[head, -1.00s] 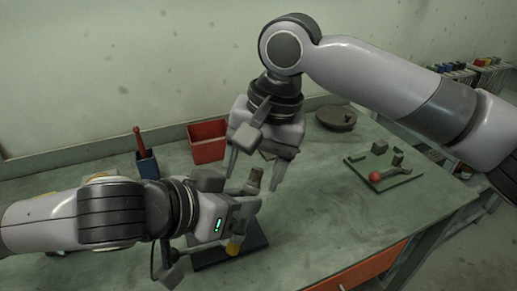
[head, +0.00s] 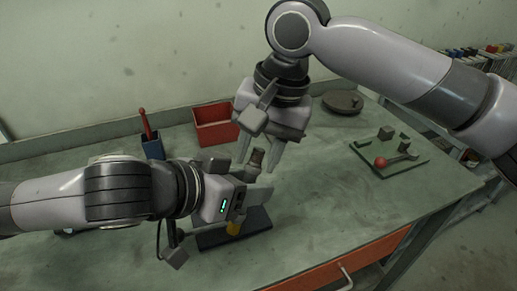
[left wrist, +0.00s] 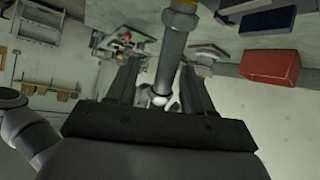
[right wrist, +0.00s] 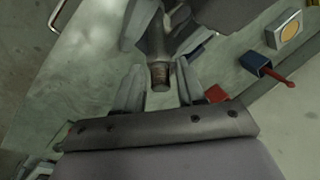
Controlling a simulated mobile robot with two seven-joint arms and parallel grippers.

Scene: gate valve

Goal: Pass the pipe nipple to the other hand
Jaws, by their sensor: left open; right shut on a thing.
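The pipe nipple is a grey pipe. Its dark upper end (head: 257,157) rises between the fingers of my right gripper (head: 259,163), which is shut on it from above. A yellow lower end (head: 234,228) shows below my left gripper (head: 250,189). In the right wrist view the threaded end (right wrist: 160,75) lies between the right fingers. The middle of the pipe is hidden in the head view.
A dark flat block (head: 254,223) lies on the green bench (head: 310,220) under the grippers. Behind stand a red bin (head: 215,126) and a blue holder (head: 152,147) with a red-handled tool. A green tray (head: 400,165) with small parts is at right. The front right is clear.

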